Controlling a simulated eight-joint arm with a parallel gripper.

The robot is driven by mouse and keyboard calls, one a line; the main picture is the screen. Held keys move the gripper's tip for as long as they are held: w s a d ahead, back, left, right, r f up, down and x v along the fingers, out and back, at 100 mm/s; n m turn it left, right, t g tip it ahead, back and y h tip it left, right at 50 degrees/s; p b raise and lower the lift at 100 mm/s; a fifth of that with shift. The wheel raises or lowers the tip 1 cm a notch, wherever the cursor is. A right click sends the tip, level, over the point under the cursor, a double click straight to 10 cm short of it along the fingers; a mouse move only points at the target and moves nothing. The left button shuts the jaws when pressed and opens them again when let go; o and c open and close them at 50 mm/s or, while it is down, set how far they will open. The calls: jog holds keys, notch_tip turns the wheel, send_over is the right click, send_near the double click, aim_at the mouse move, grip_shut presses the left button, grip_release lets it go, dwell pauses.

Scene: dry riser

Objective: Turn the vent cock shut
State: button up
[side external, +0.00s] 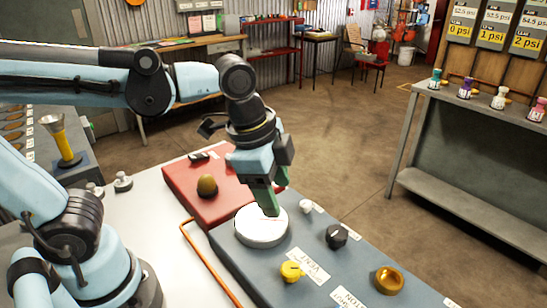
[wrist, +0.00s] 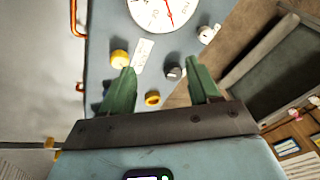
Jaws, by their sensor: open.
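The vent cock is taken to be the small yellow knob (side external: 292,271) beside the label reading VENT (side external: 310,264) on the grey-blue panel. The knob also shows in the wrist view (wrist: 119,59), just beyond the left fingertip. Its exact handle angle is hard to tell. My gripper (side external: 269,203) has green fingers and hangs pointing down, over the white round gauge in the side view. The gripper appears apart from the yellow knob.
The white gauge (side external: 262,228), black knob (side external: 336,236), white knob (side external: 306,206) and brass fitting (side external: 389,280) crowd the panel. A red block (side external: 185,180) with a brown-gold knob (side external: 207,186) adjoins it. An orange pipe (side external: 212,265) runs along the panel's left edge.

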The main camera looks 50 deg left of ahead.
aim_at(291, 268)
jog(key=s+d+r+m+g+y, duration=0.1)
jog(key=s+d+r+m+g, duration=0.15)
jog(key=d+m, duration=0.55)
jog(key=shift+m, duration=0.3)
jog(key=shift+a+f, duration=0.15)
jog(key=shift+f, duration=3)
jog(key=shift+a+f, duration=0.15)
jog(key=shift+f, duration=3)
jog(key=c, duration=1)
jog(key=shift+c, duration=0.2)
